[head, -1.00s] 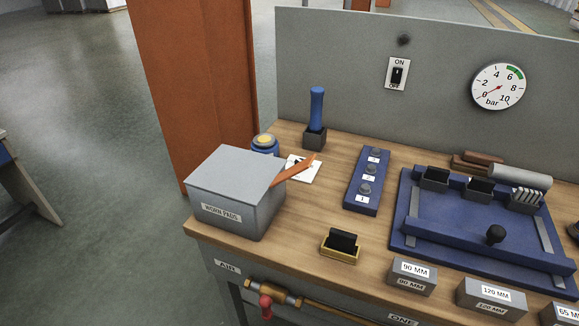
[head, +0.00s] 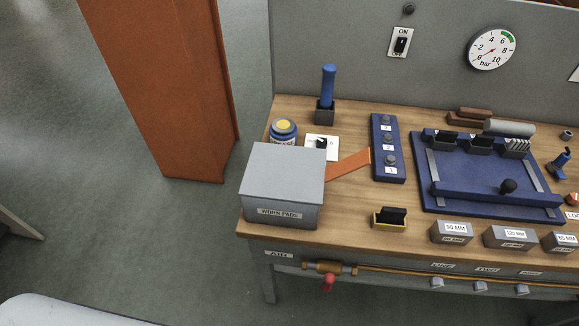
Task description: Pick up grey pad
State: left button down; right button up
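I cannot make out a thing that is clearly the grey pad. A black block (head: 393,216) stands in a small yellow tray (head: 389,226) near the bench's front edge. The blue fixture (head: 480,192) on the right has dark holders along its back, two with black tops (head: 446,138) and one with light grey ribbed pieces (head: 516,146). A grey box (head: 283,184) labelled "WORN PADS" stands at the bench's left end, its top closed. Neither of my grippers is in view.
The wooden bench (head: 345,207) has free room between the box and the yellow tray. Grey blocks with size labels (head: 451,232) line the front edge. A blue numbered button strip (head: 388,148), an orange strip (head: 348,166) and a blue-handled tool (head: 327,88) stand behind. An orange pillar (head: 170,90) rises at left.

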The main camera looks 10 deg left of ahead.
aim_at(515, 144)
jog(key=z, duration=1.25)
jog(key=i+l, duration=0.15)
jog(key=l, duration=0.15)
jog(key=i+l, duration=0.2)
jog(key=l+u, duration=0.05)
jog(key=l, duration=0.05)
